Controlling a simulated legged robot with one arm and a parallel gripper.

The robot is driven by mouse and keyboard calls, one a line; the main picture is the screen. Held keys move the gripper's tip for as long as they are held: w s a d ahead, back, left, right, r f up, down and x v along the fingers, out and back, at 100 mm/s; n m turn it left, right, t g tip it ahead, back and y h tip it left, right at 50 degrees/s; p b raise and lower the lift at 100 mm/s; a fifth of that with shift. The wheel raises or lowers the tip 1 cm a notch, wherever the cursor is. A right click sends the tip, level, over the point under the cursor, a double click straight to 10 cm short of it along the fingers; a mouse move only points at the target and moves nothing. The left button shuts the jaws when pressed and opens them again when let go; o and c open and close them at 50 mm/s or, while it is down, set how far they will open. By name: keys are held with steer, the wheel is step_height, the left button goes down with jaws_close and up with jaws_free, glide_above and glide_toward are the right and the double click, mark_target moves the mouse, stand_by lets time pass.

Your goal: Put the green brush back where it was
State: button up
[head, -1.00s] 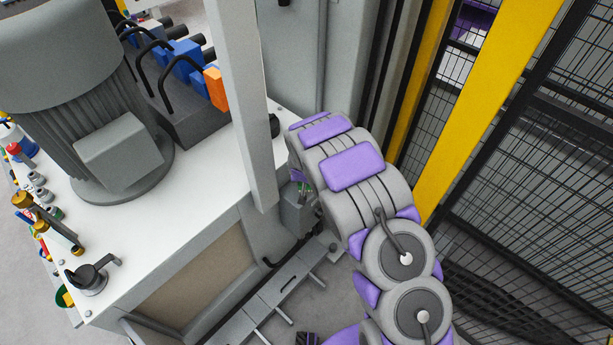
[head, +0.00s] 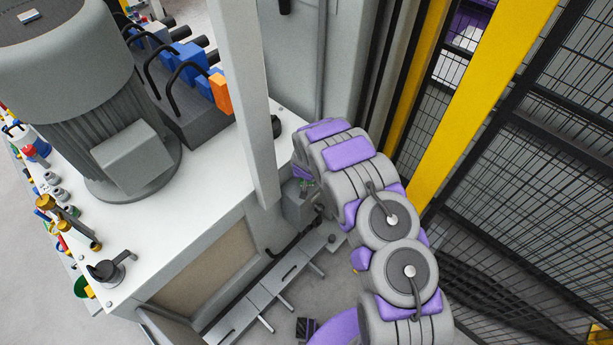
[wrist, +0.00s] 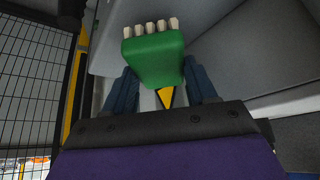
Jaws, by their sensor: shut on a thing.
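The green brush (wrist: 153,58) shows in the wrist view, with a row of pale bristle tufts at its top end and a yellow and black part below. My gripper (wrist: 161,88) has dark blue fingers on both sides of the brush and is shut on it. The bristle end points away from my wrist. In the head view my arm hides most of the gripper; a small green patch shows beside a grey box, and I cannot tell whether it is the brush. The brush's former place cannot be told from these frames.
A white-topped cabinet (head: 187,222) carries a large grey motor (head: 125,155) and blue valve blocks (head: 188,58). A grey post (head: 247,110) rises beside my arm. A yellow post (head: 480,110) and black mesh fence (head: 535,180) stand close on the right.

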step_height(320, 180, down, 3)
steer(key=shift+r+b, duration=0.1)
steer(key=shift+b, duration=1.1)
steer(key=o, duration=1.1)
steer(key=shift+o, duration=0.2)
steer(key=shift+r, duration=0.1)
